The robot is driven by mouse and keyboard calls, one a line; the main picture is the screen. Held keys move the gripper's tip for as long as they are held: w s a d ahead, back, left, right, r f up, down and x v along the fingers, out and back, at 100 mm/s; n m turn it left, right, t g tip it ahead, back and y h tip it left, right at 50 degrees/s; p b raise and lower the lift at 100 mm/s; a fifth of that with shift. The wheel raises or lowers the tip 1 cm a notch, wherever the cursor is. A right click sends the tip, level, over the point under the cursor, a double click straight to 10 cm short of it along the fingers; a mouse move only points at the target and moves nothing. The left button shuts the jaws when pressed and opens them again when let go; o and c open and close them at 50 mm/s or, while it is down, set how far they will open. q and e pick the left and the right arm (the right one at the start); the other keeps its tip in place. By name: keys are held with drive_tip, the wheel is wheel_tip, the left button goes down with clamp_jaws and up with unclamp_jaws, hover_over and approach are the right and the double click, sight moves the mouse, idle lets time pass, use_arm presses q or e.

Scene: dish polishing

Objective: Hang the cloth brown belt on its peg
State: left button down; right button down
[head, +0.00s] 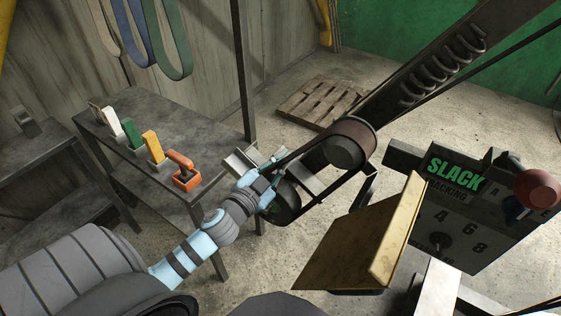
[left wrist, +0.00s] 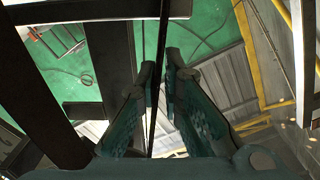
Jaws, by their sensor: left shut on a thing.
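The cloth brown belt (head: 366,128) looks dark and runs around the drum of the belt machine. My left gripper (head: 272,172) reaches in from the left beside the machine's lower wheel and is shut on the belt. In the left wrist view the belt (left wrist: 158,75) is a thin dark strip, almost edge-on, between the teal fingers of the left gripper (left wrist: 160,90). Three other belts, beige, blue and green (head: 174,65), hang on the wall at the top left. Their pegs are above the picture edge. My right gripper is not in view.
A metal table (head: 185,115) with coloured blocks and an orange-handled tool (head: 183,170) stands at left. The machine's sloping arm (head: 440,70), tan tray (head: 350,245) and SLACK control panel (head: 450,215) fill the right. A pallet (head: 318,102) lies on the floor behind.

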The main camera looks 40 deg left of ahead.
use_arm(q)
drive_tip(key=shift+r, duration=0.3)
drive_tip(key=shift+s+d+f+b, duration=0.1)
drive_tip(key=shift+s+f+b, duration=0.1)
drive_tip(key=shift+s+b, duration=1.85)
drive_tip(key=shift+s, duration=0.7)
drive_tip(key=shift+s+b, duration=0.5)
drive_tip(key=shift+s, duration=0.75)
drive_tip(key=shift+s+r, duration=0.15)
drive_tip(key=shift+s, duration=1.4)
